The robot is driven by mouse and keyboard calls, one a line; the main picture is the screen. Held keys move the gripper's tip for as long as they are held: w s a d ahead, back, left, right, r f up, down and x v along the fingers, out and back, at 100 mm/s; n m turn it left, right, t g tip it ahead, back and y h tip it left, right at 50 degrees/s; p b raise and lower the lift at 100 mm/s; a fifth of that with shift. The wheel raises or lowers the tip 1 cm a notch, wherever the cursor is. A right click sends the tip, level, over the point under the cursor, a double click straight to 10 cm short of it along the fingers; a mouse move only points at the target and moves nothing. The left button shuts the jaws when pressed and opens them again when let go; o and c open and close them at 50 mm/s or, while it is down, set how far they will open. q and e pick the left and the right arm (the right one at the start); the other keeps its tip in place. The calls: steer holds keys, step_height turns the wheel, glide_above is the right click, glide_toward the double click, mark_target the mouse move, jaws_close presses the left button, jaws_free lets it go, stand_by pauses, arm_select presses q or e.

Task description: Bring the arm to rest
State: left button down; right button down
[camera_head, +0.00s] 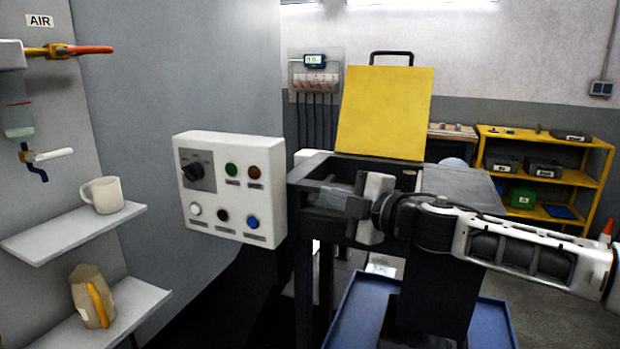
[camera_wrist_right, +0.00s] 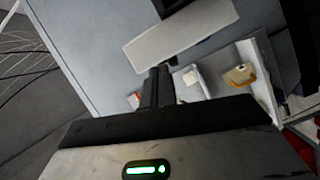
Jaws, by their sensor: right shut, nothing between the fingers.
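My right arm comes in from the right edge in the head view. Its gripper (camera_head: 335,199) points left, in front of the dark open-topped box under the raised yellow lid (camera_head: 385,112). The gripper is shut and empty, just right of the white control panel (camera_head: 230,190) as seen in the picture. In the right wrist view the closed fingers (camera_wrist_right: 158,86) stand together with nothing between them. I cannot tell how far the fingertips are from the panel. My left arm and gripper are not in view.
At left, one shelf (camera_head: 72,232) holds a mug (camera_head: 103,195) and a lower one holds a beige and yellow item (camera_head: 92,297). A blue tray (camera_head: 352,322) lies below my arm. A yellow rack (camera_head: 560,178) with bins stands back right. Floor at lower right is clear.

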steer(key=s+a+f+m, duration=0.3)
steer(key=s+f+m, duration=0.3)
steer(key=f, duration=0.4)
steer(key=s+a+f+m, duration=0.4)
steer(key=s+f, duration=0.4)
steer(key=f, duration=0.1)
steer(key=s+d+f+m+g+h, duration=0.2)
steer(key=s+d+f+m+h, duration=0.7)
steer(key=s+d+f, duration=0.9)
step_height(320, 180, down, 3)
steer(key=shift+s+r+m+h, duration=0.1)
steer(key=shift+s+m+h, duration=0.3)
steer(key=shift+s+m, duration=0.6)
steer(key=shift+d, duration=0.1)
